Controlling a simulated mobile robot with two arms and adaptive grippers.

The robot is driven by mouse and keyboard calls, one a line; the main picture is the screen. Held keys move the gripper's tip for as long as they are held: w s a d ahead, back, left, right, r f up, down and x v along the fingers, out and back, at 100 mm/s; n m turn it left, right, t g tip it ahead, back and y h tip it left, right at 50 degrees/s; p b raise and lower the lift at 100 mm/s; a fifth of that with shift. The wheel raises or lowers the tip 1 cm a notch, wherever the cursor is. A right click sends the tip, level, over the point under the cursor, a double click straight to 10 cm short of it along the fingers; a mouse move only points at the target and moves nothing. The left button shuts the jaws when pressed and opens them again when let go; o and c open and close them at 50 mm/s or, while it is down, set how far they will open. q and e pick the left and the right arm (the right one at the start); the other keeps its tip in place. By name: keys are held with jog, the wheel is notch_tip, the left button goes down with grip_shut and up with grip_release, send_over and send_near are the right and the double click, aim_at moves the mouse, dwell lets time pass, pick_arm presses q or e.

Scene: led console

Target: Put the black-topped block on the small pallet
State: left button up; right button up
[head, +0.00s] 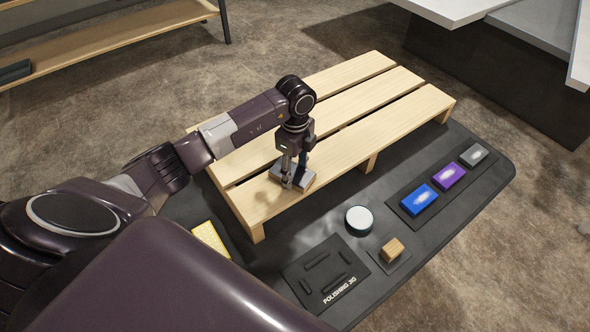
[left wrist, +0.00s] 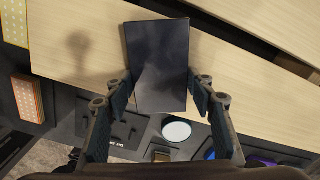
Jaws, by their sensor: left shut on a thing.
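The small pallet (head: 350,130) is pale wood with long slats and gaps between them; it lies on a dark mat. My left gripper (head: 288,175) points down over the pallet's near slat and is shut on the black-topped block (head: 304,183). In the left wrist view the block (left wrist: 158,65) shows its dark, glossy rectangular top between the two fingers (left wrist: 162,90), with pallet wood (left wrist: 240,70) around its far part. The block is at or very close to the slat; I cannot tell whether it touches. My right gripper is not in view.
On the dark mat (head: 440,215) are a polishing jig (head: 325,275), a white round disc (head: 359,220), a small wooden block (head: 392,250), and a tray with blue (head: 419,200), purple (head: 448,176) and grey (head: 474,155) blocks. A yellow dotted piece (head: 210,240) lies left.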

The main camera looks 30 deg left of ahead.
aim_at(295, 173)
pick_arm(q)
jog(key=o, duration=1.2)
jog(key=shift+r, duration=0.4)
notch_tip(295, 173, up, 12)
jog(key=b, duration=0.3)
jog(key=shift+f, duration=0.25)
jog(key=shift+f, duration=0.1)
